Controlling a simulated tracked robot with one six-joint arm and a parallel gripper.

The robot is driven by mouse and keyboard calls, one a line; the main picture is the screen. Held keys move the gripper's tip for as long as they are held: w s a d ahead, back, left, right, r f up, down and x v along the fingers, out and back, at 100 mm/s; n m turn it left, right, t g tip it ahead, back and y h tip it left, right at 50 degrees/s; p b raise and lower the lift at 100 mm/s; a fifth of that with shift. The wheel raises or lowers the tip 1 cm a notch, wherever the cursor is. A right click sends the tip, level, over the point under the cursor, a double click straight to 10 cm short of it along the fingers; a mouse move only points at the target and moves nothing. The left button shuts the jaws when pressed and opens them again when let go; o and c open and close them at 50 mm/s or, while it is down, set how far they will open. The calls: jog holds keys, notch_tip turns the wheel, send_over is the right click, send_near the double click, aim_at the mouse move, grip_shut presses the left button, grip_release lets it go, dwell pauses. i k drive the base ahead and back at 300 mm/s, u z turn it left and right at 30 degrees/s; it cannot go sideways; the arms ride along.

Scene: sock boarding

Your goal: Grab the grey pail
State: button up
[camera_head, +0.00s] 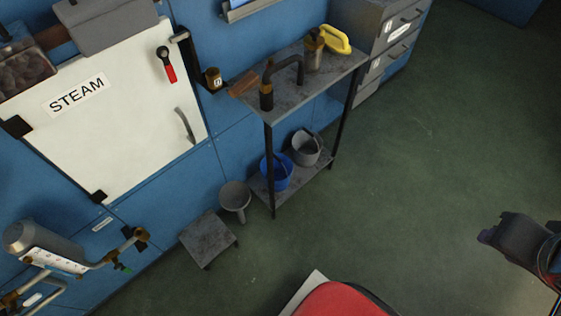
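The grey pail (306,150) stands on the lower shelf of a metal side table, with its handle up. A blue pail (279,174) stands beside it, to its left. The end of my arm, with what looks like my gripper (492,236), shows at the right edge, dark and partly cut off. It is well to the right of the pails, over open floor. I cannot make out its fingers or whether they are open.
The table's top (318,83) and thin legs surround the pails from above and the sides. A grey funnel (235,196) and a low stool (208,238) stand to the left. Grey drawers (392,40) stand behind right. The green floor (425,150) to the right is clear.

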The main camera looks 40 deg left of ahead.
aim_at(307, 145)
jog(key=u, duration=1.55)
